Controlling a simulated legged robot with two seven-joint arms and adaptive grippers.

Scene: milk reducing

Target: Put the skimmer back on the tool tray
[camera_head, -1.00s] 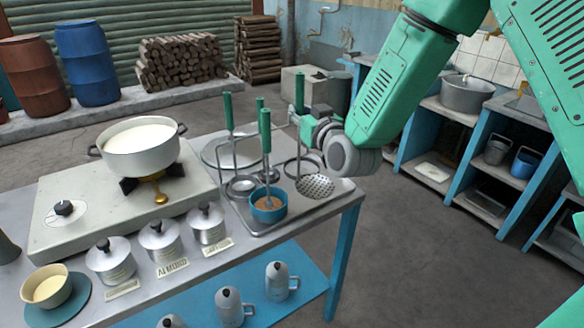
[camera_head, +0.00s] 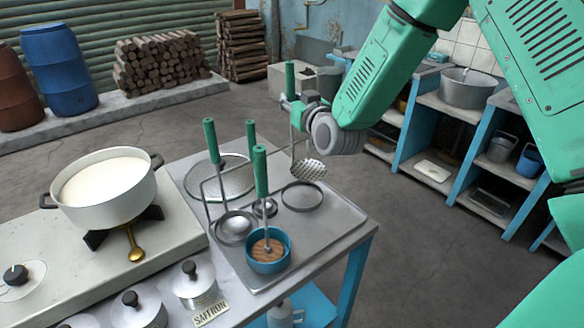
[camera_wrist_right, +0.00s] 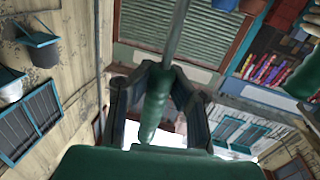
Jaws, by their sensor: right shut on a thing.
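The skimmer has a green handle (camera_head: 290,80), a thin metal stem and a round perforated head (camera_head: 308,169). My right gripper (camera_head: 296,108) is shut on its handle and holds it upright, head down. In the right wrist view the green handle (camera_wrist_right: 155,105) sits between the fingers (camera_wrist_right: 158,85). The head appears at the back edge of the grey tool tray (camera_head: 338,222), behind a dark ring (camera_head: 302,195); whether it touches the tray I cannot tell. My left gripper is not in view.
On the tray stand a wire rack with green-handled ladles (camera_head: 236,226) and a blue cup (camera_head: 268,258) with a green-handled tool. A round sieve (camera_head: 222,178) lies behind. A milk pot (camera_head: 106,190) stands on the stove at left. The tray's right front is clear.

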